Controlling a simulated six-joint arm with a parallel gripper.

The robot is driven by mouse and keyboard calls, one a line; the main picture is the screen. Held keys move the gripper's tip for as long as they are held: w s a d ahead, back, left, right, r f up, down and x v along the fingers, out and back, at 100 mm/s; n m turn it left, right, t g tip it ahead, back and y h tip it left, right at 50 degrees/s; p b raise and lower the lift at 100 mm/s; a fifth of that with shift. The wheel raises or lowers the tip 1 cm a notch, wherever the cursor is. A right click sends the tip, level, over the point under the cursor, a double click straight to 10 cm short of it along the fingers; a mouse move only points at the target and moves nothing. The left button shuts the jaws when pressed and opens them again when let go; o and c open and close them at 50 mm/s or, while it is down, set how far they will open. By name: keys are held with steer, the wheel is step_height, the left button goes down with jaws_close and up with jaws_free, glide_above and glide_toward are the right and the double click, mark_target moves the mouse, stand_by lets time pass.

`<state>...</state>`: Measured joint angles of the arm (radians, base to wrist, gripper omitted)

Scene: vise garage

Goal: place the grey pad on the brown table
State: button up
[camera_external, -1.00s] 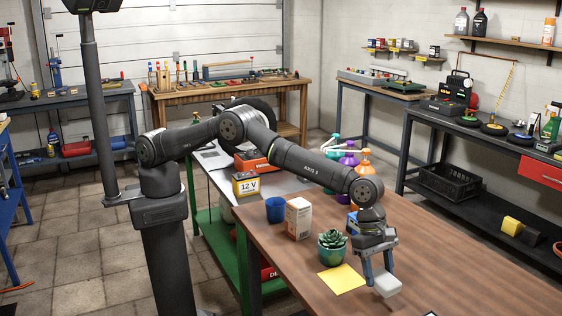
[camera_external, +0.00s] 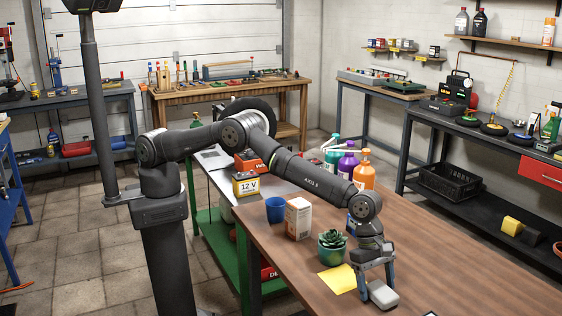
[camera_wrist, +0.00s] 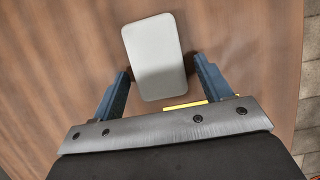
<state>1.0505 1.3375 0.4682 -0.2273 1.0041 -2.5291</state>
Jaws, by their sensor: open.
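The grey pad (camera_external: 383,296) is a flat rounded block. It appears to lie flat on the brown table (camera_external: 460,270), close to the table's front edge. In the wrist view the pad (camera_wrist: 155,50) lies ahead of my gripper (camera_wrist: 161,68), its near end between the two blue fingertips. A gap shows between the pad and the finger on each side. My gripper (camera_external: 378,287) is open, pointing down just above the pad, and holds nothing.
A yellow sheet (camera_external: 338,279) and a potted succulent (camera_external: 331,246) stand just left of my gripper. A white-and-orange box (camera_external: 298,218) and a blue cup (camera_external: 275,209) are farther left.

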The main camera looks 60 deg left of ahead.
steer(key=v, duration=1.2)
steer(key=shift+r, duration=0.2)
steer(key=x, duration=1.2)
steer(key=shift+r, duration=0.95)
